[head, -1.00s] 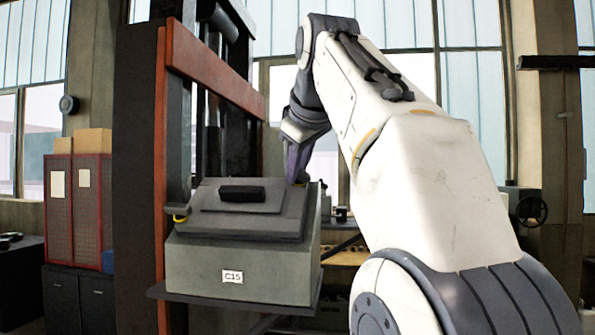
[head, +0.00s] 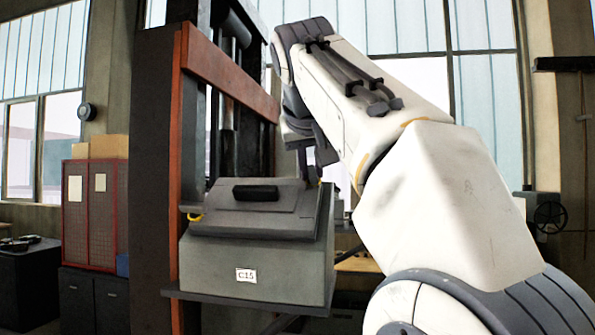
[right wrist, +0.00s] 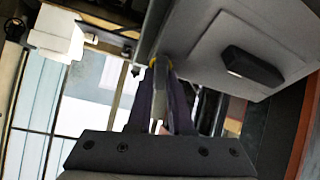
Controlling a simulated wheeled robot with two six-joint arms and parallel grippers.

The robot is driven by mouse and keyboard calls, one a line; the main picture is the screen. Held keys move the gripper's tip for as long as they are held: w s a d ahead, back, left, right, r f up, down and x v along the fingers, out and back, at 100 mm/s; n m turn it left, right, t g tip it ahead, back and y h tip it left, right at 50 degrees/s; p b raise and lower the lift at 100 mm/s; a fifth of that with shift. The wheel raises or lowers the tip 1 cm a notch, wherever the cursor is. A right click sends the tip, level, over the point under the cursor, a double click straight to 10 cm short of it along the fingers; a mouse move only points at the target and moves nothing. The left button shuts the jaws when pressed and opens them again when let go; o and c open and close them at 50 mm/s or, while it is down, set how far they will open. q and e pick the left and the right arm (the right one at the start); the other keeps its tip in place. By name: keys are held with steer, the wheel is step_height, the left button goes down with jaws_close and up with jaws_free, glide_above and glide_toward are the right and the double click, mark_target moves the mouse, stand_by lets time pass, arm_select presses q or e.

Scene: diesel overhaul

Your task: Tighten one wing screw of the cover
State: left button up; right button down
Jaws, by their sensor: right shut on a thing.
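The grey cover (head: 250,208) with a black handle (head: 255,193) lies on top of the grey housing (head: 215,265) labelled C15. A yellow wing screw (head: 194,217) shows at the cover's left edge. My right gripper (head: 312,176) is at the cover's back right edge, pointing down. In the right wrist view its fingers (right wrist: 160,72) close on another yellow wing screw (right wrist: 156,62) beside the cover (right wrist: 215,45). The fingers hide most of that screw. My left gripper is out of view.
The housing sits on a dark platform (head: 190,296) of a press-like frame with a red crossbar (head: 232,75). A red cabinet (head: 95,212) with boxes stands at the left. A handwheel (head: 550,217) is at the far right.

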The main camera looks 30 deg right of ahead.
steer(key=shift+a+f+m, duration=0.1)
steer(key=shift+f+m, duration=0.2)
steer(key=shift+f, duration=0.05)
steer(key=shift+a+m+g+h, duration=0.1)
steer(key=shift+m+g+h, duration=0.25)
steer(key=shift+m, duration=0.85)
steer(key=c, duration=1)
jaws_free()
steer(key=o, duration=0.3)
steer(key=shift+a, duration=0.1)
steer(key=shift+o, duration=0.2)
steer(key=shift+s+r, duration=0.1)
steer(key=shift+d, duration=0.2)
steer(key=shift+r, duration=0.15)
